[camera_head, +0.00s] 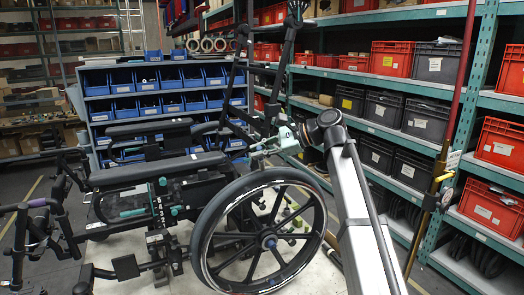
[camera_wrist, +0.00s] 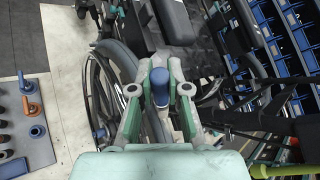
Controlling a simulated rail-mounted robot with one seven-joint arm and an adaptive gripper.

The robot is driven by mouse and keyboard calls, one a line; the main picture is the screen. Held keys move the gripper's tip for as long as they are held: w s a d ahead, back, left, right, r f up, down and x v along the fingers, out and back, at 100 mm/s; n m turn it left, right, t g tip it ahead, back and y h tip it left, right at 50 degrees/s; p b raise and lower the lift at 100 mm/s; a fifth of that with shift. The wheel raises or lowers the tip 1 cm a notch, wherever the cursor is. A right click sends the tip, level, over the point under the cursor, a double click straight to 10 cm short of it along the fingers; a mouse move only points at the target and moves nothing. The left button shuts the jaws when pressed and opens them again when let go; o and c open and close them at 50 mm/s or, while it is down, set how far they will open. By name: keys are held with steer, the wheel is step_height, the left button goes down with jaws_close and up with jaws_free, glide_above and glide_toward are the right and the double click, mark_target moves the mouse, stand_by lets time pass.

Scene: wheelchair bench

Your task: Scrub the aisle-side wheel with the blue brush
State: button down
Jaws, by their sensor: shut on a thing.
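The wheelchair (camera_head: 160,180) stands in the middle of the head view, its large black-tyred wheel (camera_head: 205,230) towards me. My gripper (camera_wrist: 160,92) is shut on the blue brush (camera_wrist: 160,78), whose rounded blue top shows between the green fingers. The wheel (camera_wrist: 128,64) also shows beyond and left of the fingers in the wrist view. The brush's lower end is hidden, so I cannot tell whether it touches the tyre.
Blue bins (camera_head: 123,88) stand behind the wheelchair. A shelf of red and grey crates (camera_head: 393,57) and a red-and-yellow pole (camera_head: 440,165) are at right.

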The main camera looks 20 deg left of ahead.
steer(key=shift+s+a, duration=0.1)
steer(key=shift+s, duration=0.1)
steer(key=shift+s+a+f, duration=0.15)
steer(key=shift+a, duration=0.05)
steer(key=shift+s+a+f, duration=0.25)
steer(key=shift+s+a, duration=0.4)
steer(key=shift+s, duration=0.05)
steer(key=shift+w, duration=0.1)
steer(key=shift+w+d+r, duration=0.25)
steer(key=shift+w+d, duration=0.4)
steer(key=shift+d, duration=0.05)
steer(key=shift+w+d, duration=0.1)
steer(key=shift+w, duration=0.05)
steer(key=shift+w+d+r, duration=0.15)
steer(key=shift+w+d, duration=0.1)
